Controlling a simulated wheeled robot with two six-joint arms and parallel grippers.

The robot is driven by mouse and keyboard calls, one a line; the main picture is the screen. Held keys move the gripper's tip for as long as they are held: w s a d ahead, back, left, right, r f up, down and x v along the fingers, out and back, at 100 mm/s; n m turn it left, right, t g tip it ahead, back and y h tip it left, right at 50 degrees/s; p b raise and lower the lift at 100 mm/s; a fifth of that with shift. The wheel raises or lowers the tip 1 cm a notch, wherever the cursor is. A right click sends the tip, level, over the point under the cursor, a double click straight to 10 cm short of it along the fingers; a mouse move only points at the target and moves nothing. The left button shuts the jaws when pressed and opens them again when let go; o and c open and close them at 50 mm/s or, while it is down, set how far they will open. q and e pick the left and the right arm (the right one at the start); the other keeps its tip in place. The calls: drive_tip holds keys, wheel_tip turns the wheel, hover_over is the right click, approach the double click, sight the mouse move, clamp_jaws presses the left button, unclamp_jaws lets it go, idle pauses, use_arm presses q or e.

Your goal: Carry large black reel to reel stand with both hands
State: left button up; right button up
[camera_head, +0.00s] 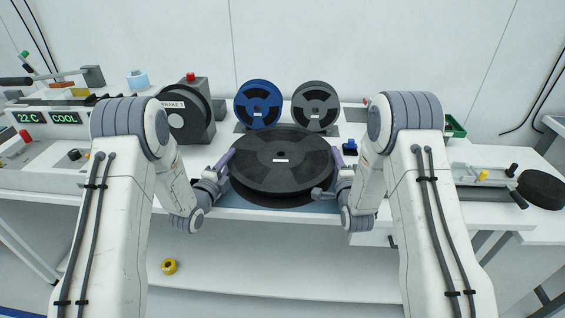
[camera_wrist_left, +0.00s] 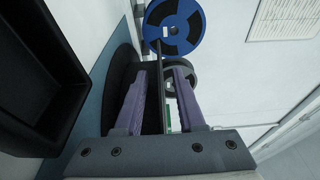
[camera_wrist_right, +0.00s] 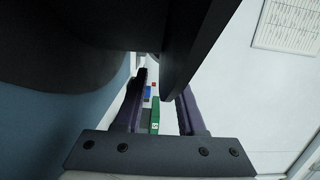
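The large black reel (camera_head: 281,172) lies flat on a blue mat (camera_head: 272,203) at the middle of the bench, a white label at its hub. My left gripper (camera_head: 229,160) is at its left rim, fingers apart; in the left wrist view a thin dark flange edge (camera_wrist_left: 159,95) runs between the fingers, with a gap visible. My right gripper (camera_head: 334,168) is at its right rim, fingers apart; in the right wrist view the black flange (camera_wrist_right: 196,45) reaches between the fingers, close to one. I cannot tell which fixture is the reel stand.
A blue reel (camera_head: 258,104) and a grey reel (camera_head: 315,106) stand upright behind the black reel. A brake unit (camera_head: 190,112) with a dark wheel stands at the back left. A temperature controller (camera_head: 50,119) is far left. A yellow roll (camera_head: 169,266) lies below the bench.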

use_arm(q)
clamp_jaws()
use_arm(e)
clamp_jaws()
idle(1.2)
